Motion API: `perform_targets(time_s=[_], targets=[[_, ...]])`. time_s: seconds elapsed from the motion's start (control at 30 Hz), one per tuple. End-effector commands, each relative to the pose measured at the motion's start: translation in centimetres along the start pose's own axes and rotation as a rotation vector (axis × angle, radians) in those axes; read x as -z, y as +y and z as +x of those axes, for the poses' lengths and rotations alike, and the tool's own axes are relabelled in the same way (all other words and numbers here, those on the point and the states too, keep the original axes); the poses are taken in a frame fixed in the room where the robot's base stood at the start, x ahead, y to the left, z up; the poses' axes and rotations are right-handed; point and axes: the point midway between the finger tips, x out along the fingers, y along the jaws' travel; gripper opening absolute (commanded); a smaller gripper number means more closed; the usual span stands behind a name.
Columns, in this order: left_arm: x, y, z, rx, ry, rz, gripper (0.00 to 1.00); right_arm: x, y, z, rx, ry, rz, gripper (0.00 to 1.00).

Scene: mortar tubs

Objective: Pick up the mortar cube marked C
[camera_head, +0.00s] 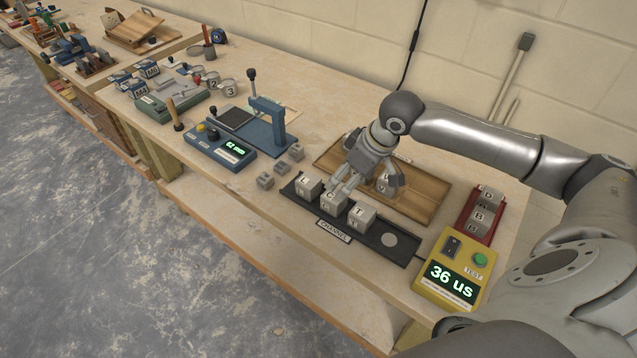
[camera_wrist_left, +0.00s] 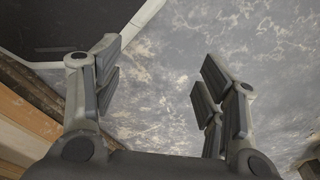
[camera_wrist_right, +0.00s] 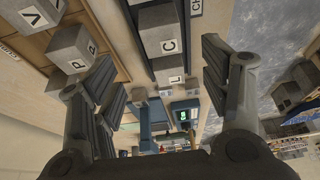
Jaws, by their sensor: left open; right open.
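The grey mortar cube marked C (camera_head: 332,203) sits on the dark channel tray (camera_head: 400,247), between the cube marked L (camera_head: 307,186) and the cube marked T (camera_head: 361,217). My right gripper (camera_head: 345,187) is open, just behind and above cube C, and partly overlaps it in the head view. In the right wrist view cube C (camera_wrist_right: 163,30) shows ahead, between the spread fingers (camera_wrist_right: 158,56), with cube L (camera_wrist_right: 170,70) beside it. I cannot tell whether a finger touches C. My left gripper (camera_wrist_left: 157,62) is open and empty over the floor, outside the head view.
A wooden tray (camera_head: 430,197) behind the channel holds cubes marked P (camera_wrist_right: 72,48) and V (camera_wrist_right: 38,14). A red rack (camera_head: 487,207) with several cubes and a yellow tester (camera_head: 452,270) reading 36 us stand at right. A blue device (camera_head: 262,135) and small grey blocks are left.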

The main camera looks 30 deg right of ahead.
Motion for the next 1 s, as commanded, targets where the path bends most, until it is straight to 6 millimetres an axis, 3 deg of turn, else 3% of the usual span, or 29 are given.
perform_targets(time_s=[0.07,0.17,0.4,0.47,0.57,0.8,1.0], targets=[[1.2,-0.3,0.0,0.003,0.016,0.001,0.66,0.0,0.3,0.2,0.000,-0.002,0.009,0.70],[0.8,-0.2,-0.3,0.003,0.012,0.001,0.66,0.0,0.3,1.6,0.001,-0.003,0.011,0.70],[-5.6,0.6,-1.0,-0.008,-0.084,0.002,0.66,0.1,0.3,4.9,0.000,0.000,0.009,0.70],[-6.2,0.7,-1.1,-0.009,-0.092,0.002,0.66,0.1,0.3,5.2,-0.001,0.001,0.008,0.70],[-5.4,0.5,-1.4,-0.007,-0.081,0.002,0.66,0.1,0.2,6.0,-0.001,-0.001,0.009,0.70],[-0.7,-0.1,-2.1,0.001,-0.012,0.002,0.66,0.3,0.1,9.4,-0.001,-0.001,0.008,0.70],[-1.4,-0.1,-2.2,0.000,-0.024,0.002,0.66,0.2,0.1,10.5,-0.003,0.000,0.007,0.70]])
